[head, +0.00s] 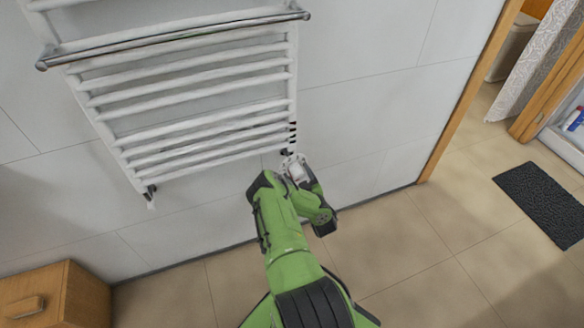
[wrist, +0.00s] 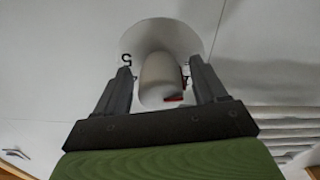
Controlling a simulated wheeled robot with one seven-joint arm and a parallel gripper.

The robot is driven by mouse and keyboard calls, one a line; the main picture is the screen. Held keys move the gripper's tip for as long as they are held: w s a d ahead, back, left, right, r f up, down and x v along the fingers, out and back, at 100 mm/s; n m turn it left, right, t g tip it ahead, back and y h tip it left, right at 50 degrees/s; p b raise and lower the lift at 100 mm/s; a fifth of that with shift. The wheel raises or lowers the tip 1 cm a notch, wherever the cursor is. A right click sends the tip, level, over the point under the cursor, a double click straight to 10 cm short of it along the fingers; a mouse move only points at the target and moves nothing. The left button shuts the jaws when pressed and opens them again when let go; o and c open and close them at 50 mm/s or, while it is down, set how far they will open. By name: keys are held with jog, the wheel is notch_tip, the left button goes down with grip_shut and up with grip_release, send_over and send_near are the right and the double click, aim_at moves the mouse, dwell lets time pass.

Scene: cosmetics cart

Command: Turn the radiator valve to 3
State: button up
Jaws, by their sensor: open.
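The radiator valve (wrist: 162,78) shows in the wrist view as a pale rounded knob in front of a round white dial (wrist: 180,37). A dark 5 shows on the dial to the left of the knob, and a red mark shows low at its right, partly hidden. My gripper (wrist: 160,70) is open, with one dark finger on each side of the knob. The right finger looks close to the knob; I cannot tell if it touches. In the head view the white valve (head: 297,169) is at the radiator's lower right corner, with my green arm reaching it.
The white towel radiator (head: 190,85) hangs on the tiled wall, with a metal rail (head: 180,38) across its top. A wooden cabinet (head: 55,295) stands at lower left. A dark mat (head: 543,203) lies at right by a doorway. The floor between is clear.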

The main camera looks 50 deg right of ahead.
jog(key=c, duration=1)
